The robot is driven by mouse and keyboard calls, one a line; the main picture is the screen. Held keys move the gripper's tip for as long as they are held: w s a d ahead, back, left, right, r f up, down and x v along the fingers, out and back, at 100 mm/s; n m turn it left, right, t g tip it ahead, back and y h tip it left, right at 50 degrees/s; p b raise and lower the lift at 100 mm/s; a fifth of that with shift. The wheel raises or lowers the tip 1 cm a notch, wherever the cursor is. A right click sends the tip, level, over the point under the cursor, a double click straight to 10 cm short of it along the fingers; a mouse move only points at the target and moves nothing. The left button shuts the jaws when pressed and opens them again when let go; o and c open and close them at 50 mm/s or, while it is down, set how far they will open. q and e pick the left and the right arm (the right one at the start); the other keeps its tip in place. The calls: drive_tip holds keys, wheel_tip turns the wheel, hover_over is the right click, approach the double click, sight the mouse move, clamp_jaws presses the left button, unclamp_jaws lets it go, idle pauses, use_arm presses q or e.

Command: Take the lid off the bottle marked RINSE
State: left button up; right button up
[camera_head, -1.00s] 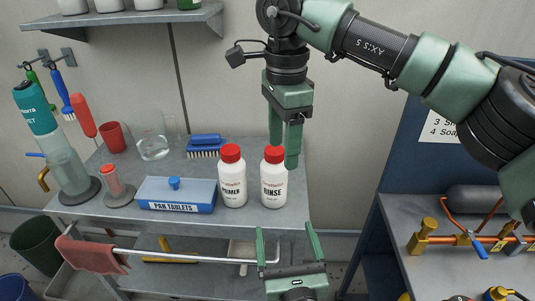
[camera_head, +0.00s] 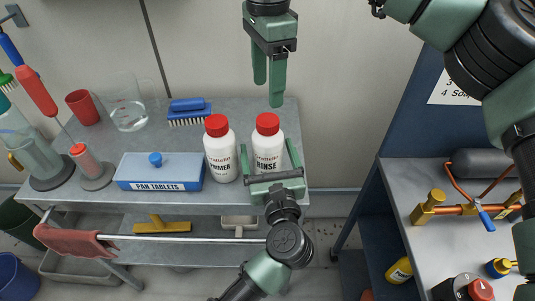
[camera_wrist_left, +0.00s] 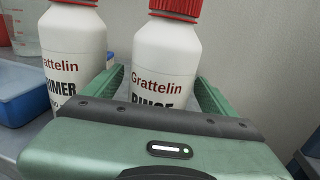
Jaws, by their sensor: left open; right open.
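The RINSE bottle (camera_head: 267,145) is white with a red lid (camera_head: 267,123) and stands upright near the right end of the grey shelf (camera_head: 290,120). My left gripper (camera_head: 270,168) is open and low in front of it, with one finger on each side of the bottle. The left wrist view shows the RINSE bottle (camera_wrist_left: 164,60) between the green fingers; I cannot tell whether they touch it. My right gripper (camera_head: 268,95) is open and empty, pointing down above and behind the red lid. The lid is on the bottle.
The white PRIMER bottle (camera_head: 221,155) with a red lid stands close on the left. A blue PAN TABLETS box (camera_head: 160,172), a blue brush (camera_head: 188,111) and a clear jug (camera_head: 127,105) are further left. A blue bench (camera_head: 395,185) with copper pipes stands at right.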

use_arm(q)
drive_tip(key=shift+w, duration=0.3)
